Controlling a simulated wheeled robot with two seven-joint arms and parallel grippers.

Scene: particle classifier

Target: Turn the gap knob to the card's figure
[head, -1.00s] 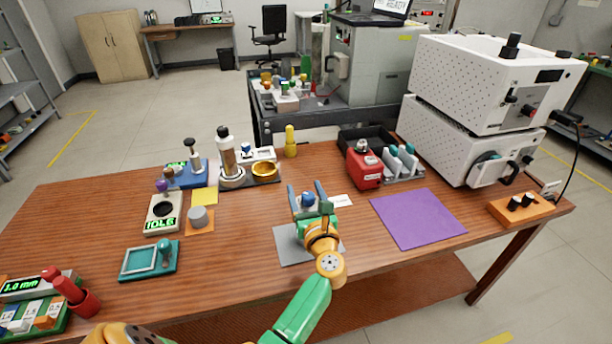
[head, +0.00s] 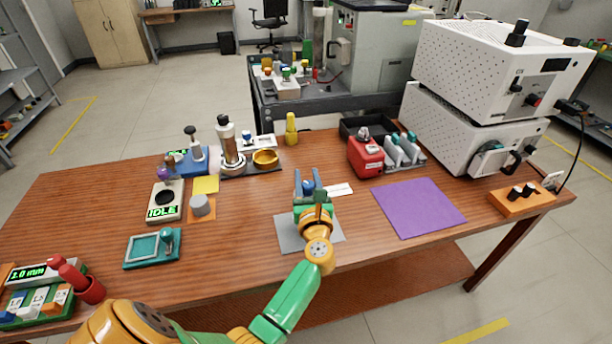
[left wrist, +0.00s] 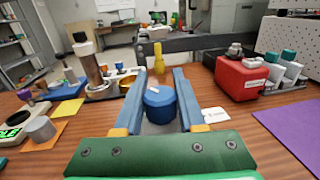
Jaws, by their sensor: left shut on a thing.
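A round blue knob (left wrist: 160,106) with a pale mark on top stands between my left gripper's two blue fingers (left wrist: 157,98) in the left wrist view. My left gripper (head: 311,186) is shut on it from the near side, and its hand hides most of the knob's base in the head view. A small white card (head: 339,190) lies flat just right of the knob; it also shows in the left wrist view (left wrist: 214,115). Its figure is too small to read. My right gripper is not in view.
A grey mat (head: 290,236) lies under my left wrist. A purple mat (head: 420,208) lies to the right and a red device (head: 366,157) behind it. A yellow peg-shaped object (head: 291,129) stands behind the knob. A green-lit millimetre display (head: 33,273) is at the far left.

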